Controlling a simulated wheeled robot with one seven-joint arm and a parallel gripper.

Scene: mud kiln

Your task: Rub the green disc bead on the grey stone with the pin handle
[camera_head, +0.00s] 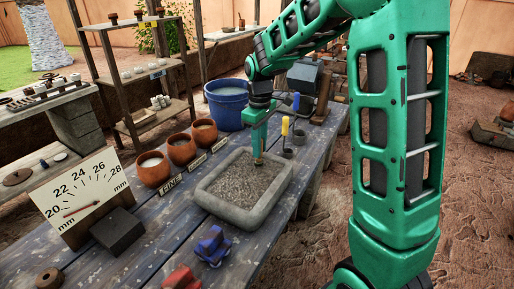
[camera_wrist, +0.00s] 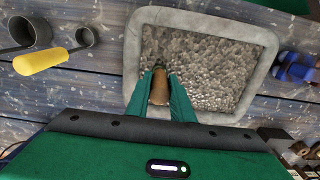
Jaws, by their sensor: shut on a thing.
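The grey stone (camera_head: 213,206) is a shallow trough with a thick rim and a rough, gravelly bed; its rim also shows in the wrist view (camera_wrist: 205,17). My gripper (camera_head: 258,148) is over the stone's far right part, pointing down. Its green fingers (camera_wrist: 160,84) are shut on the brown wooden pin handle (camera_wrist: 159,92), whose lower end (camera_head: 258,161) is at or just above the bed. I cannot tell whether it touches. A small dark patch shows at the handle's far end in the wrist view; I cannot make out the green disc bead there.
A dial gauge (camera_head: 83,195) stands at the left. Several brown pots (camera_head: 152,169) and a blue bucket (camera_head: 228,106) stand behind the stone. A yellow handle (camera_head: 285,126) and grey cups (camera_head: 299,138) are close right. A blue clamp-like object (camera_head: 212,246) is in front.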

